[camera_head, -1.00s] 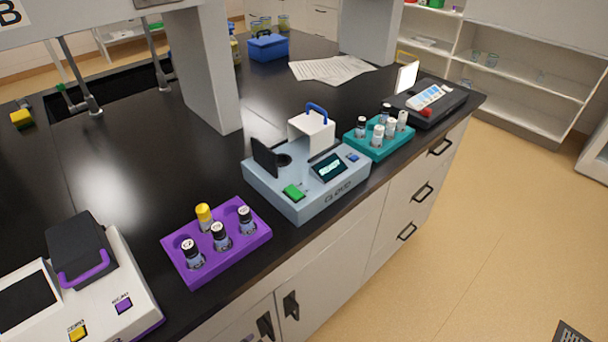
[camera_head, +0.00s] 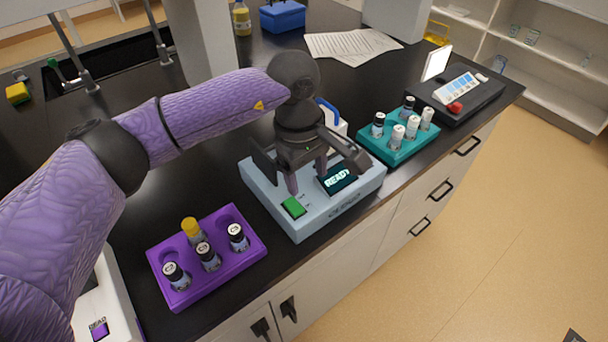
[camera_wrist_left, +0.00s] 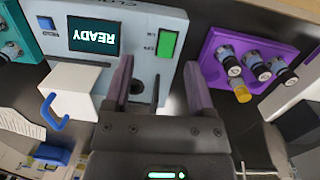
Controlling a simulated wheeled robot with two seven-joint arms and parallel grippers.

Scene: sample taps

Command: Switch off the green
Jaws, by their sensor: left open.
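A pale blue-grey instrument (camera_head: 355,195) stands near the bench's front edge. A green switch (camera_head: 293,207) sits at its front left corner, beside a dark screen (camera_head: 338,179) reading READY. The green switch also shows in the left wrist view (camera_wrist_left: 167,43), with small markings beside it too blurred to read. My left gripper (camera_head: 307,178) is open and empty above the instrument, pointing down, just behind the switch. In the left wrist view the fingers (camera_wrist_left: 160,85) are spread, with the switch just beyond their tips. They look apart from it. My right gripper is not in view.
A purple rack (camera_head: 222,270) with several vials stands left of the instrument, a teal rack (camera_head: 393,155) right of it. A raised dark lid (camera_head: 262,160) and a white housing with a blue handle (camera_head: 330,113) stand close to my gripper. A dark device (camera_head: 470,105) is farther right.

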